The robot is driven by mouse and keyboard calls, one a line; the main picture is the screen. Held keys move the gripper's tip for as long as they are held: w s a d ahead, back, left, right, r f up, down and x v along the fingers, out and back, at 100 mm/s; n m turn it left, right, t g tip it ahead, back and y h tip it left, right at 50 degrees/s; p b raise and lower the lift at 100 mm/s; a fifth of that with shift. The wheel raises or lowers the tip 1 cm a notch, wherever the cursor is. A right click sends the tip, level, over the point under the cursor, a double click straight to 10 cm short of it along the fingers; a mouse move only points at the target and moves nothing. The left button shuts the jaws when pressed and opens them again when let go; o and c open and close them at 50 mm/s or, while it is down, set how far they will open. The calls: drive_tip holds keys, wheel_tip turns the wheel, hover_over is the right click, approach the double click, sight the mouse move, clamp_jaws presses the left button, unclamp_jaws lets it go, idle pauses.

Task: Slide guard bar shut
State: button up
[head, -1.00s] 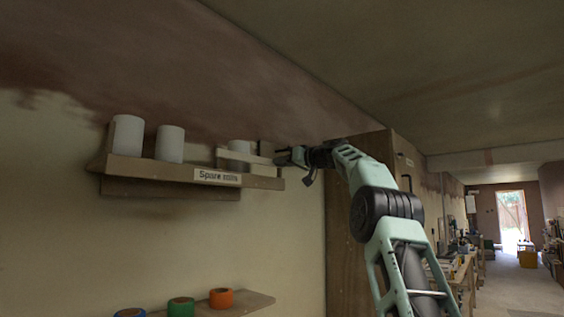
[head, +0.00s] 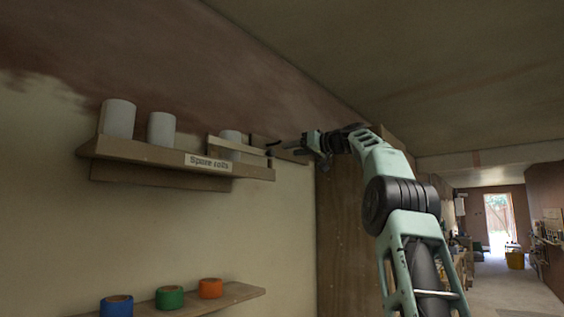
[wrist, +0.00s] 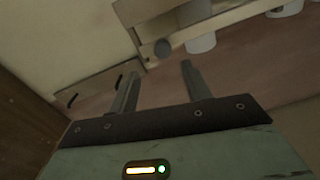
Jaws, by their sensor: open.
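The guard bar (head: 238,147) is a pale wooden strip along the front of the right part of the "Spare rolls" shelf (head: 140,151). A white roll (head: 230,136) shows partly behind it; the left part of the shelf front has no bar. My gripper (head: 288,147) is just right of the shelf's right end and appears apart from the bar. In the wrist view my gripper (wrist: 157,85) is open, with nothing between its fingers. A round grey knob (wrist: 162,48) and the shelf's pale wood show beyond the fingertips. The bar's right end is hard to make out.
Two more white rolls (head: 117,118) stand on the left of the shelf. A lower shelf (head: 240,292) holds blue, green and orange tape rolls. A tall wooden panel (head: 345,240) stands to the right. In the wrist view a flat plate (wrist: 95,88) with dark handle-like marks lies beside the left finger.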

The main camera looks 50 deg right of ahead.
drive_tip(key=s+b, duration=0.2)
drive_tip(key=s, duration=0.7)
drive_tip(key=shift+d+b, duration=0.3)
drive_tip(key=shift+b, duration=0.05)
